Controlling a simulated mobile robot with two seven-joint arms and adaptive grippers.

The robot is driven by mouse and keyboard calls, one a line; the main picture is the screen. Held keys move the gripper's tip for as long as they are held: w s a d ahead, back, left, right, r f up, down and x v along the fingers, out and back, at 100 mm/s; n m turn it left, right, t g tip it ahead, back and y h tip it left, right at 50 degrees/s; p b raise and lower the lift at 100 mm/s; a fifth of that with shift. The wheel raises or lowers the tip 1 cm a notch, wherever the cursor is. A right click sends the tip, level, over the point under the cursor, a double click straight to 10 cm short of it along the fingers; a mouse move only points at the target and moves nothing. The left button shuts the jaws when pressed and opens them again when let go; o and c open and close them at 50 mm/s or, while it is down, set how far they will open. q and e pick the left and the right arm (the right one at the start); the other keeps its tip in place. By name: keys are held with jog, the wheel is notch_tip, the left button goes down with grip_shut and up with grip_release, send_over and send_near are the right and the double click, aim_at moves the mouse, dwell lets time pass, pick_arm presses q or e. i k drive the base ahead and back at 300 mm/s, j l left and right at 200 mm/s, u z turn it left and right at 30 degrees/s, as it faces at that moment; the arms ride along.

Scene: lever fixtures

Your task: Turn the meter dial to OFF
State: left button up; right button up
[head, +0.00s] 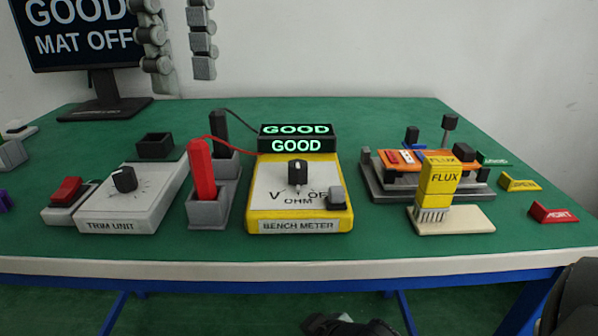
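The yellow bench meter (254,200) stands near the table's front edge, with a "BENCH METER" label on its front. Its black dial (298,173) sits on the pale face, upright, with a light mark near its top. "V", "OHM" and a partly covered "OF..." are printed below the dial; I cannot tell which one it points to. The display (297,146) behind glows "GOOD".
Red and black probes (202,170) stand in grey holders left of the meter, with cables to it. The trim unit (125,210) is farther left.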

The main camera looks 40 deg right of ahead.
aim_at(297, 168)
jog(key=k+l+u, duration=0.1)
jog(key=l, duration=0.25)
jog(key=k+l+u, duration=0.15)
jog(key=l, duration=0.2)
jog(key=k+l+u, duration=0.1)
jog(key=k+l, duration=0.15)
jog(key=l, duration=0.1)
